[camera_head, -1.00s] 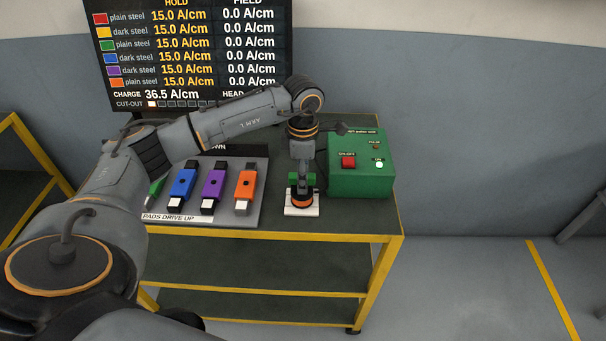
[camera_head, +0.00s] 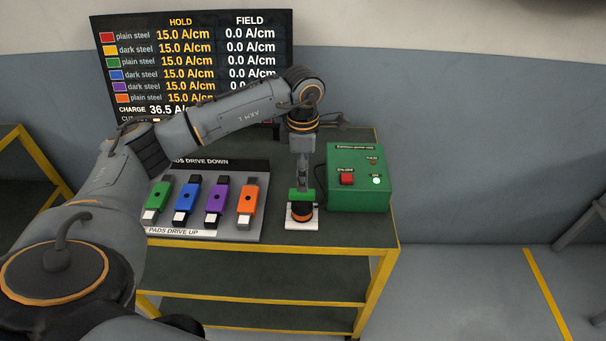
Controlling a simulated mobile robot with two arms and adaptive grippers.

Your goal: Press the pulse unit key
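The pulse unit is a green box (camera_head: 345,198) on the right of the trolley top. It has a red key (camera_head: 346,179) on its front face, a small dark spot at upper right and a lit white lamp (camera_head: 376,181). My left gripper (camera_head: 303,183) points down to the left of the box, just above a small green, black and orange piece (camera_head: 302,209) on a white plate. Its fingers are small and partly overlap the green part, so I cannot tell whether they touch it or are shut. It is clear of the red key. My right gripper is out of view.
A tray (camera_head: 250,230) left of the gripper holds several coloured tools. A display board (camera_head: 250,58) stands behind, partly hidden by my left arm. The trolley's yellow front edge (camera_head: 310,246) runs below. The top in front of the box is clear.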

